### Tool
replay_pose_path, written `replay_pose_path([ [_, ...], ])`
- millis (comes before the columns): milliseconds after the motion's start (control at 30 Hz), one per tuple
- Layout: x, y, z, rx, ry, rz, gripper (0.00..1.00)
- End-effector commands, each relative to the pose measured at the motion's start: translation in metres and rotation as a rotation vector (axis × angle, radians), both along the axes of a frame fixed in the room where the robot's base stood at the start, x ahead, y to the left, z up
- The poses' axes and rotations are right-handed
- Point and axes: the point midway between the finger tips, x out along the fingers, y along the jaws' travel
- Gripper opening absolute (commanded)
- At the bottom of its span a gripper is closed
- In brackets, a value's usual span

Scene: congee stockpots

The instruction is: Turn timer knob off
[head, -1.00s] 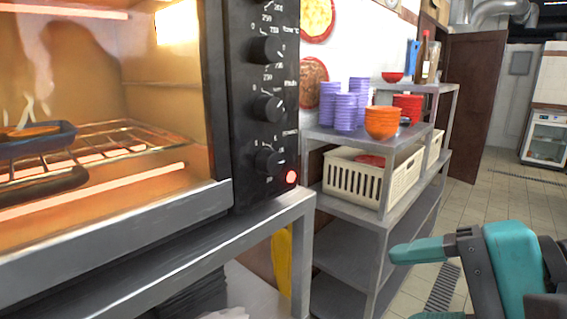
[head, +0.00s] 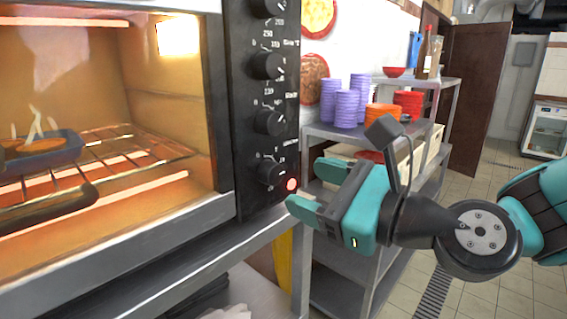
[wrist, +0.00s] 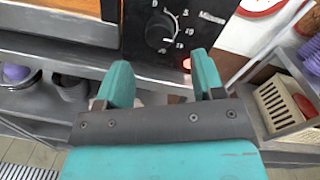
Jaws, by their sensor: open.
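The oven's black control panel (head: 257,150) carries a column of round black knobs with white markings. The lowest knob (head: 271,172) is just above and left of a lit red lamp (head: 292,184). In the wrist view the lowest knob (wrist: 161,31) lies ahead of my fingers, with the red lamp (wrist: 187,64) below and right of it.
The oven interior glows, with a dark tray (head: 42,152) on its rack. The oven stands on a grey metal table (head: 250,235). To the right, a grey shelf (head: 345,135) holds purple cups (head: 346,108), bowls and a cream basket. The tiled floor at right is clear.

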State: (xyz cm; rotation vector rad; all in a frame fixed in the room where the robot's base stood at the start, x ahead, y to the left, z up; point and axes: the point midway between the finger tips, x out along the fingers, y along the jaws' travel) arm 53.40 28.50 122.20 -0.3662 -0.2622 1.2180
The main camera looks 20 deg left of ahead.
Motion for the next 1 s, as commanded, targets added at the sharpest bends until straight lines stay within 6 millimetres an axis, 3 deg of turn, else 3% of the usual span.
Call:
replay_pose_path([
  [100,0.007,0.024,0.003,-0.001,-0.001,0.004,0.62],
  [300,0.016,0.047,0.001,-0.001,0.0,0.002,0.62],
  [700,0.019,0.054,0.0,-0.001,0.0,0.001,0.62],
  [900,0.019,0.054,0.0,-0.002,-0.001,0.001,0.16],
  [1000,0.019,0.054,0.0,-0.002,-0.001,0.001,0.13],
])
